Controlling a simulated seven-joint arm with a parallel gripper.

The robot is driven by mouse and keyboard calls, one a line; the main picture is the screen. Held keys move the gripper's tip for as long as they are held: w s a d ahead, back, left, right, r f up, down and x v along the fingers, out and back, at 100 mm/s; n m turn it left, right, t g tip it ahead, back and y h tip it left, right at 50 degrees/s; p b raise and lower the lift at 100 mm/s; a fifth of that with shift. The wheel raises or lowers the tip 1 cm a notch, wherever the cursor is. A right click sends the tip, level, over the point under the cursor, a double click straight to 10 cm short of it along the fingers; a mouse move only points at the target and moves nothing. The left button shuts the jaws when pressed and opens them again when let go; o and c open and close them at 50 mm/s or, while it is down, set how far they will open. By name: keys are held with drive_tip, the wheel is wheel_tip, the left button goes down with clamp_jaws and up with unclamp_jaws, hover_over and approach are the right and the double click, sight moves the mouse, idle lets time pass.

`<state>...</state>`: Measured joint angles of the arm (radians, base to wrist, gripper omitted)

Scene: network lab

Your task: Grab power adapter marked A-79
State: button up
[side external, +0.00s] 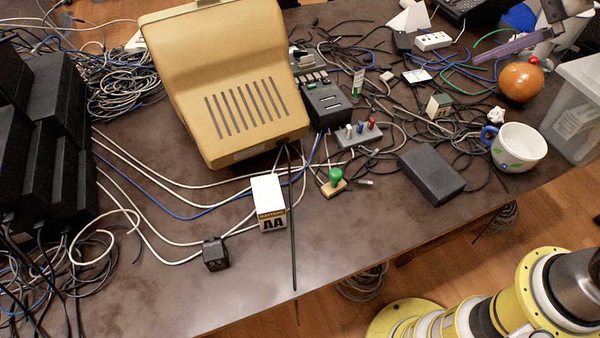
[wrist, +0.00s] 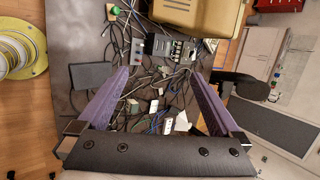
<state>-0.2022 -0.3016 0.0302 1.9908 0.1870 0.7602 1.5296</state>
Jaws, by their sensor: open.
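I cannot read the marking A-79 on anything in either view, so I cannot tell which thing is that adapter. A small black cube-shaped adapter (side external: 215,254) sits near the table's front edge at left in the side view. A flat black box (side external: 432,176) lies at right; a dark box also shows at left in the wrist view (wrist: 91,76). My gripper (wrist: 157,74) is open and empty, its purple fingers spread above the cable clutter. In the side view part of a purple finger (side external: 508,46) shows at the upper right, far from the small black cube.
A beige computer housing (side external: 210,60) stands at the back. A battery box (side external: 268,200), a green-knobbed switch (side external: 335,180), a mug (side external: 518,147), an orange ball (side external: 521,82) and a clear bin (side external: 575,110) stand around. Cables cover much of the table (side external: 270,295); its front left is clearer.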

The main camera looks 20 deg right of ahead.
drive_tip(key=w+a+f+m+g+y, duration=0.2)
drive_tip(key=w+a+f+m, duration=0.15)
drive_tip(key=w+a, duration=0.7)
drive_tip(key=g, duration=0.5)
hover_over(214, 247)
drive_tip(key=d, duration=0.5)
wheel_tip(214, 247, down, 25)
drive_tip(key=shift+n+h, duration=0.25)
drive_tip(key=shift+h, duration=0.05)
drive_tip(key=x, duration=0.7)
drive_tip(key=shift+a+f, duration=0.2)
drive_tip(key=shift+a, duration=0.05)
drive_tip(key=shift+x, duration=2.8)
drive_tip(key=shift+a, duration=0.15)
drive_tip(key=shift+c, duration=0.2)
drive_tip(key=shift+r, duration=0.1)
drive_tip(key=c, duration=1.5)
